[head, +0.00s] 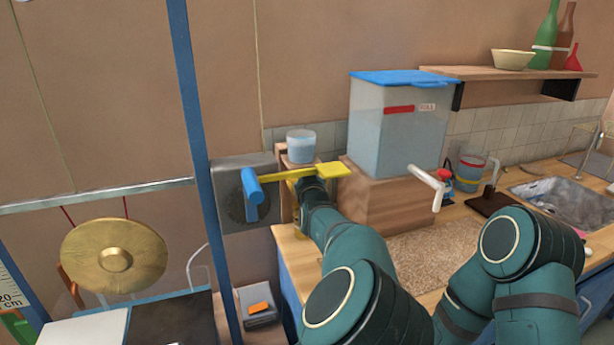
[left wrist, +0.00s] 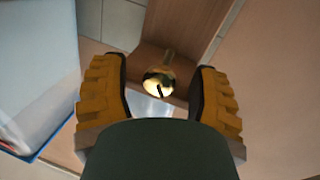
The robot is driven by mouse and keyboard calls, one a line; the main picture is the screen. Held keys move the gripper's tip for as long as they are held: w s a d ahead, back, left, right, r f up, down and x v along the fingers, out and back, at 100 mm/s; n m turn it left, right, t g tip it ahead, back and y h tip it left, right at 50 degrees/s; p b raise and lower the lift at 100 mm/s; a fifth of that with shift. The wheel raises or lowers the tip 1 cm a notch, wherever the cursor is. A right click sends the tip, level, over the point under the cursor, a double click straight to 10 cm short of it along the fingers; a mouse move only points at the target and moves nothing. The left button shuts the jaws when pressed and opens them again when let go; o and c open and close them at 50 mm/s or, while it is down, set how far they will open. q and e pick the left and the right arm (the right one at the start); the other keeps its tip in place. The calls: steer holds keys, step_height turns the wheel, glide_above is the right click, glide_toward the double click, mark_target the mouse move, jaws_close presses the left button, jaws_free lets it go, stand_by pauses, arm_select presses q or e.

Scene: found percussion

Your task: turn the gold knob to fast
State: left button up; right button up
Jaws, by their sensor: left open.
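The gold knob (left wrist: 158,83) shows in the left wrist view on a brown wooden panel, with a dark mark running down its lower face. My left gripper (left wrist: 158,95) is open, with its yellow-padded fingers on either side of the knob and a visible gap to each. In the head view my left arm reaches forward to the wooden stand, and its own links hide the knob and most of the gripper. I cannot read any speed label. My right arm shows at the right, but its gripper is out of view.
A yellow lever (head: 325,171) and blue handle (head: 253,190) are close to my left wrist. A clear cup (head: 301,146) stands above it. A large clear tank (head: 389,128) with a white tap (head: 428,180) is to the right. A gong (head: 114,256) hangs at left.

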arm_select(q)
jaws_close()
steer(key=shift+n, duration=0.4)
steer(key=n, duration=0.2)
steer(key=shift+n+t, duration=0.3)
steer(key=shift+n+t+y, duration=0.3)
steer(key=shift+n+y, duration=0.1)
steer(key=shift+n, duration=1.4)
